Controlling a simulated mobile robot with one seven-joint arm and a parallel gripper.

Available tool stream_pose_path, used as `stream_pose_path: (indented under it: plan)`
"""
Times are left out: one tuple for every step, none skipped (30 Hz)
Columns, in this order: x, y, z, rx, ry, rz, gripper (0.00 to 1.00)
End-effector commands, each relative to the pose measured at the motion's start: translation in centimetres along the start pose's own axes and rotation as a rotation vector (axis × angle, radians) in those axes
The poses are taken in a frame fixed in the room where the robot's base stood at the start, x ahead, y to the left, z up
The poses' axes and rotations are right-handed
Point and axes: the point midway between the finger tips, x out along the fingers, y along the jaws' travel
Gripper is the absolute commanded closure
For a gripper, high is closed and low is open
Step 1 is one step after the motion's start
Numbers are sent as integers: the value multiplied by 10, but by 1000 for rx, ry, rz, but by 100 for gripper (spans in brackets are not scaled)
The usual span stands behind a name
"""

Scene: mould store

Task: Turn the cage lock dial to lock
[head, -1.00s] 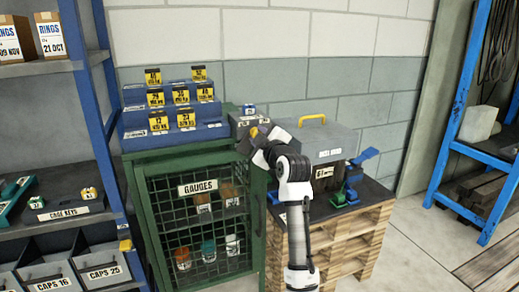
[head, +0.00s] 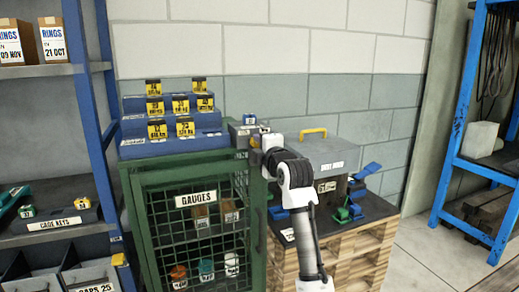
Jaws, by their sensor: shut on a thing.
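The green mesh cage (head: 139,215) with its GAUGES sign stands left of centre, its door closed. My gripper (head: 257,150) is at the upper right corner of the cage, by the door's right edge. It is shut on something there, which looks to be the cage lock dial. The dial itself is hidden behind my gripper and wrist, so its setting cannot be read. The fingertips are small and partly hidden by my own wrist.
Blue stepped racks (head: 134,129) with yellow-labelled blocks stand on the cage. A grey box (head: 350,152) with a yellow handle and several clamps sit on the pallet stack (head: 345,255) at right. Blue shelving (head: 88,115) closes in the left side. Clear floor (head: 420,255) lies at right.

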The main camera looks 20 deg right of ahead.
Motion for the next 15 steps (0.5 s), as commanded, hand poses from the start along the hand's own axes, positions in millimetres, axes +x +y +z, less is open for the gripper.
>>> stream_pose_path:
  plan:
    - [0,-1,0,-6,0,-1,100]
    - [0,0,0,-9,0,-1,100]
    - [0,0,0,-12,0,-1,100]
    - [0,0,0,-14,0,0,100]
    - [0,0,0,-15,0,0,100]
    - [0,0,0,-16,0,0,100]
    - [0,0,0,-17,0,0,100]
    - [0,0,0,-17,0,0,100]
    - [0,0,0,-17,0,0,100]
    - [0,0,0,-17,0,0,100]
    - [0,0,0,-17,0,0,100]
    - [0,0,0,-17,0,0,100]
    - [0,0,0,-17,0,0,100]
    - [0,0,0,-17,0,0,100]
    - [0,0,0,-17,0,0,70]
